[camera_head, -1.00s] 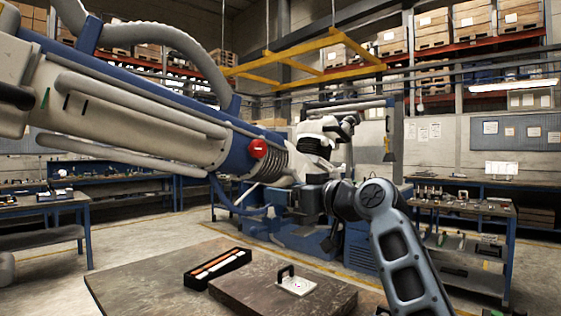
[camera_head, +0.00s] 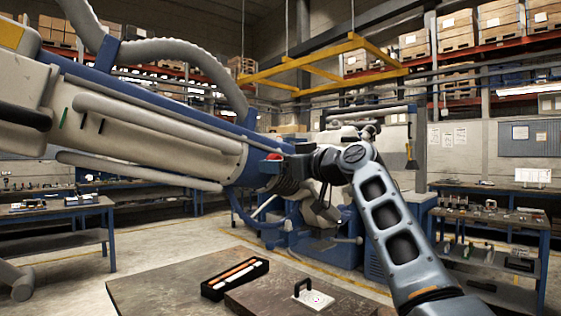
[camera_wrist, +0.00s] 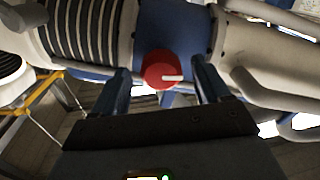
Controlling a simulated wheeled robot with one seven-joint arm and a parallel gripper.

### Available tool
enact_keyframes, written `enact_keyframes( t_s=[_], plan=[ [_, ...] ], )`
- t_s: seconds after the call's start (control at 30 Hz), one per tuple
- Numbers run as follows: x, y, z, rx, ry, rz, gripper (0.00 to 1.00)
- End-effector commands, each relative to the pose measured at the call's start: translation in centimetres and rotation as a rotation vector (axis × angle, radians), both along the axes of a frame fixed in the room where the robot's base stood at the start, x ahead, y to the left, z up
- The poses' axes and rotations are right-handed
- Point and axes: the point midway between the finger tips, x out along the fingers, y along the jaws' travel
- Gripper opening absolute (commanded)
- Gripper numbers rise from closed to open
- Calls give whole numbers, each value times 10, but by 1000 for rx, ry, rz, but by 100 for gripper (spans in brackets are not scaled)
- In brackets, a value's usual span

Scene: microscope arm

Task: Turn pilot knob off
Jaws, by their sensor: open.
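The pilot knob is a round red knob (camera_wrist: 161,70) with a pale bar mark, on the blue collar (camera_wrist: 185,35) of the big microscope arm. In the wrist view it sits between the tips of my gripper (camera_wrist: 164,80), which is open with one blue-grey finger on each side. I cannot tell whether either finger touches it. In the head view a sliver of the red knob (camera_head: 273,156) shows at the end of my dark gripper (camera_head: 288,157). The white and blue microscope arm (camera_head: 150,125) slants down from the upper left.
A dark table (camera_head: 165,278) below holds a black tray (camera_head: 234,276) with orange and white sticks, and a white plate with a handle (camera_head: 313,297). Grey hoses and pipes (camera_wrist: 265,90) run close to the gripper. Workbenches (camera_head: 490,215) stand at the right.

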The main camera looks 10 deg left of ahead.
Motion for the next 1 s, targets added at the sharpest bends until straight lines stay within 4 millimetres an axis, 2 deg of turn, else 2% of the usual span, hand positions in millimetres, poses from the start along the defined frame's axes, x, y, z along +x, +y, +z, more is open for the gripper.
enact_keyframes(
  t_s=[0.33, 0.9, 1.0],
  plan=[
    [2, 3, -1, 0, 0, 0, 76],
    [2, 3, -1, 0, 0, 0, 21],
    [2, 3, -1, 1, 2, 0, 20]
  ],
)
